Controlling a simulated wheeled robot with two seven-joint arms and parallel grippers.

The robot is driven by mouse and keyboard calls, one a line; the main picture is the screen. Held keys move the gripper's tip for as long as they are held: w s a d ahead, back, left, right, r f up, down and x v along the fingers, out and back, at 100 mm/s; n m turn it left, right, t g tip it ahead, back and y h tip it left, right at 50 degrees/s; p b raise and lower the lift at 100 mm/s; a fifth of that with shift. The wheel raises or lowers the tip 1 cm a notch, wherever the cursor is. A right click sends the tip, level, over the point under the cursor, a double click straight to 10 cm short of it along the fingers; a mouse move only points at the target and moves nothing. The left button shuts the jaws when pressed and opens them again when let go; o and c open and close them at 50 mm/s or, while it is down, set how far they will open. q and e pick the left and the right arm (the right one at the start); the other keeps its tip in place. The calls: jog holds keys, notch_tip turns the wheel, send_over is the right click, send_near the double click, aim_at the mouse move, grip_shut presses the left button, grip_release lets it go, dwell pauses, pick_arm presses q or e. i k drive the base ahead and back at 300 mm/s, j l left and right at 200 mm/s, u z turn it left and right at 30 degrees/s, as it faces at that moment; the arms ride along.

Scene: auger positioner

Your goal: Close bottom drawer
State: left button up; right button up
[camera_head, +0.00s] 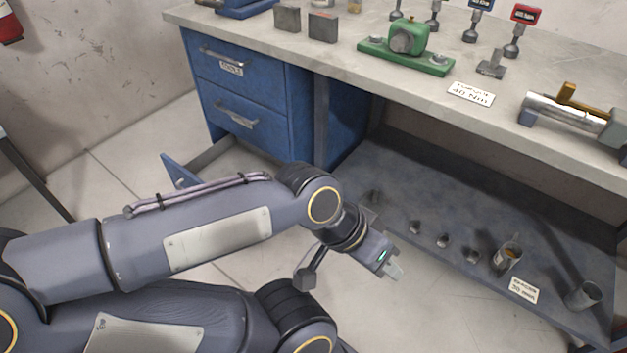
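The blue drawer cabinet (297,95) stands under the left end of the workbench. Its upper drawer (232,70) and the drawer below it (245,115) look shut, each with a metal handle. The bottom drawer (176,172) is pulled out to the left near the floor; its blue front shows, and my arm hides part of it. My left gripper (396,270) is to the right of the drawer, past the cabinet and in front of the lower shelf. Its fingers are small and seen at an angle, so their opening is unclear. My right gripper does not show.
The workbench (465,75) holds a green fixture (407,50), several small tools and a metal cylinder (565,112). A dark lower shelf (450,190) carries several small parts and cups. Tiled floor (115,165) is open left of the drawer.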

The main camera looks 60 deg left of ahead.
aim_at(231, 155)
jog(key=u, duration=2.85)
jog(key=i+l+z, duration=0.15)
jog(key=i, duration=0.3)
jog(key=i+l+z, duration=0.2)
jog(key=i, duration=0.25)
